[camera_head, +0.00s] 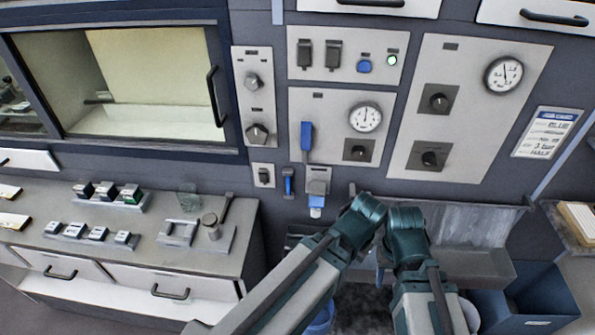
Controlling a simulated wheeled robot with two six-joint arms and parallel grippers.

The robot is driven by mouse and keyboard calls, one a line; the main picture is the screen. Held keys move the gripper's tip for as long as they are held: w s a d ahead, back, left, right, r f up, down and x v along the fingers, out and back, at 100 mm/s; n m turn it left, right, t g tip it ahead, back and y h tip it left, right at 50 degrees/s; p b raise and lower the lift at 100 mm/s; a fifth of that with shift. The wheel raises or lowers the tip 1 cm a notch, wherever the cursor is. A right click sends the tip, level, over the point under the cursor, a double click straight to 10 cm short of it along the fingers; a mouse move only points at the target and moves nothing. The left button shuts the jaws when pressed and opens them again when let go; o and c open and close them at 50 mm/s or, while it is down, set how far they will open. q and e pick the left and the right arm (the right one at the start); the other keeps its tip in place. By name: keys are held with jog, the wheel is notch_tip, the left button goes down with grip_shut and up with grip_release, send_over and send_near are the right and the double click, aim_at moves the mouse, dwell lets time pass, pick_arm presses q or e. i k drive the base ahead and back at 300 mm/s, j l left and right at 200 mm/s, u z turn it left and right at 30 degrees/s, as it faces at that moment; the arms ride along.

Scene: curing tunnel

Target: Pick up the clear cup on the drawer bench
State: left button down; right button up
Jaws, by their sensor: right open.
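The clear cup (188,198) stands on the drawer bench (240,215), towards its back edge and right of the middle. It is see-through with a faint green tint and looks empty. My right arm (425,300) comes up from the bottom, with its teal joint in front of the wall trough. Its open gripper is far to the right of the cup, and its fingers are mostly hidden. My left arm (290,290) reaches up from the lower left to another teal joint. I cannot make out its gripper. Neither arm touches the cup.
Small blocks (108,191) on a rack stand left of the cup. A metal fixture with a cylinder (211,226) stands to its front right. Several small blocks lie in front. An oven window (140,80) is above. A blue bin (535,300) stands at lower right.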

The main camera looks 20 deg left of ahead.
aim_at(189, 198)
jog(key=u, duration=0.4)
jog(key=j+u, duration=0.1)
jog(key=u, duration=0.25)
jog(key=k+j+u, duration=0.1)
jog(key=u, duration=0.3)
jog(key=j+u, duration=0.1)
jog(key=u, duration=0.3)
jog(key=j+z, duration=0.15)
jog(key=z, duration=0.5)
jog(key=j+z, duration=0.35)
jog(key=k+j+z, duration=0.1)
jog(key=j+z, duration=0.3)
jog(key=j, duration=0.2)
jog(key=k+j, duration=0.1)
jog(key=j, duration=0.25)
jog(key=j+z, duration=0.1)
jog(key=j, duration=0.25)
jog(key=k+j, duration=0.15)
jog(key=j, duration=0.25)
jog(key=k+j, duration=0.1)
jog(key=j, duration=0.25)
jog(key=i+l, duration=0.3)
jog(key=l, duration=0.25)
jog(key=k+z, duration=0.05)
